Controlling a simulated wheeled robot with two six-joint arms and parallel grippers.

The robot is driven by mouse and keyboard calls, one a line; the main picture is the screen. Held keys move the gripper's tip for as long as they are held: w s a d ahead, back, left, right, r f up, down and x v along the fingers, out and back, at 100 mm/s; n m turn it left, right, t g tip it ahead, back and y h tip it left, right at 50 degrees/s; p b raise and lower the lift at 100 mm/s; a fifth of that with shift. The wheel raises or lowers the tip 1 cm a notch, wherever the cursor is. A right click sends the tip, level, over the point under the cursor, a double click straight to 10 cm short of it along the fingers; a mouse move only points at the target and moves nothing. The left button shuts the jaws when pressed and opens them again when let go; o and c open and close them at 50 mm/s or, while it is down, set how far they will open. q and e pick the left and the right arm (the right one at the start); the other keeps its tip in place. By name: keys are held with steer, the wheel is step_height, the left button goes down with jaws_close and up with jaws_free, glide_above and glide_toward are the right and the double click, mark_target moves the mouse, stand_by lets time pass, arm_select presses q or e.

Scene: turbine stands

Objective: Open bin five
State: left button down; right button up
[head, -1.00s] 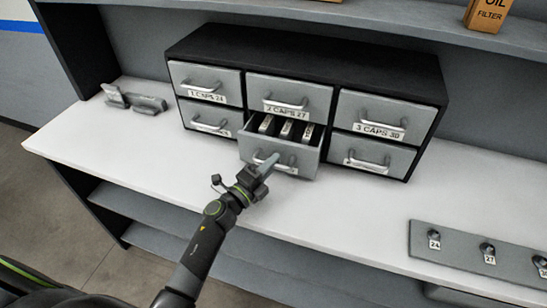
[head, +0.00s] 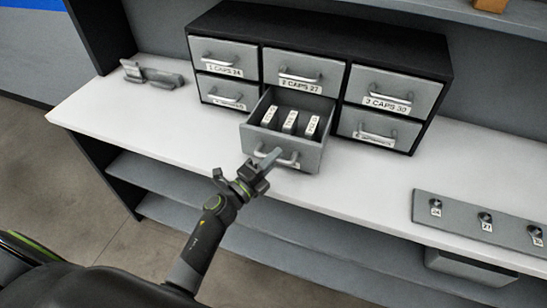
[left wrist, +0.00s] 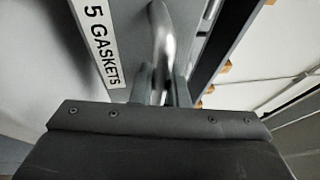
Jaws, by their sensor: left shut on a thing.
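Bin five (head: 314,157) is the lower middle drawer of a black cabinet (head: 300,28) on the white counter. It is pulled well out, and several small labelled boxes (head: 290,122) stand inside it. My left gripper (head: 266,160) is at the drawer's front, shut on its metal handle (head: 288,163). In the left wrist view the handle (left wrist: 162,45) runs between the fingers, beside the label "5 GASKETS" (left wrist: 100,40). My right gripper is not in view.
The other drawers are closed, including bin two (head: 302,72) above and bin three (head: 395,90) at right. A grey panel with labelled knobs (head: 460,213) lies at the counter's right. A grey bracket-like object (head: 152,74) lies at left. The counter (head: 160,110) between is clear.

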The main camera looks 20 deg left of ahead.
arm_select(q)
steer(key=c, duration=1.4)
jaws_free()
steer(key=b+v, duration=0.6)
steer(key=v, duration=1.1)
steer(key=shift+s, duration=0.15)
steer(key=shift+a+f, duration=0.15)
steer(key=shift+f, duration=0.05)
